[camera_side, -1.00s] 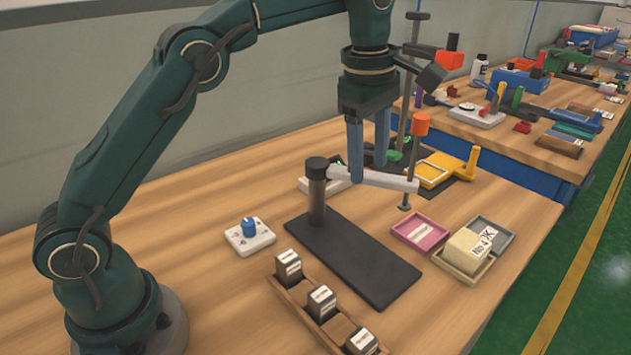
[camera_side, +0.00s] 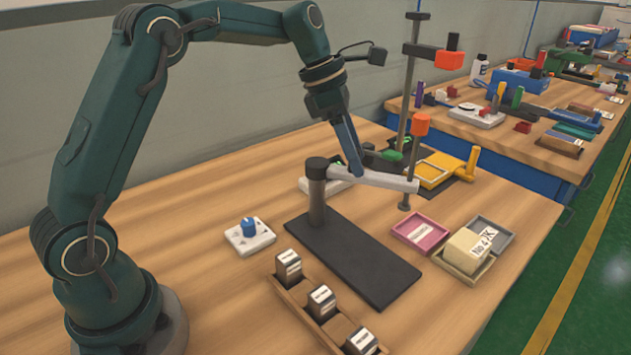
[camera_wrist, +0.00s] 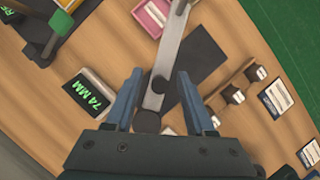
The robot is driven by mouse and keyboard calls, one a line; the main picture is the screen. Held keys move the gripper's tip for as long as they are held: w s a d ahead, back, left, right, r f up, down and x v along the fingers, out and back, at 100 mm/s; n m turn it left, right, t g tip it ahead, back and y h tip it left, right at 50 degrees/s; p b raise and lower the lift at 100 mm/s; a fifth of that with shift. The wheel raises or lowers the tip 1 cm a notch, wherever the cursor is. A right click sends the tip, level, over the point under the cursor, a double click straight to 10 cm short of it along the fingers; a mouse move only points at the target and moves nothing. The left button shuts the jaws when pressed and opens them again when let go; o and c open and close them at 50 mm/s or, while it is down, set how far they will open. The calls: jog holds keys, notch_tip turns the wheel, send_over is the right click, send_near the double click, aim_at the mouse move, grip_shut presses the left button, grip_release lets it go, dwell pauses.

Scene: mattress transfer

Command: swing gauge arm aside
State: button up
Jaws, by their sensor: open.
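The gauge arm (camera_side: 388,181) is a light grey bar running out from a dark post (camera_side: 317,190) on a black base plate (camera_side: 355,260). Its far end carries a vertical spindle with an orange knob (camera_side: 420,124). My gripper (camera_side: 357,172) is tilted, with its fingertips close to the bar near the post. In the wrist view my gripper (camera_wrist: 160,77) is open, one blue finger on each side of the grey bar (camera_wrist: 165,55). Whether a finger touches the bar cannot be told. The post's round top (camera_wrist: 147,122) shows between the fingers, near the palm.
A display reading 74 MM (camera_wrist: 88,95) lies beside the left finger. A pink tray (camera_side: 420,233) and a cream block (camera_side: 467,250) stand right of the base plate. A tall stand (camera_side: 408,90) rises behind.

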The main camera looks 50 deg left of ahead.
grip_shut()
dwell(1.4)
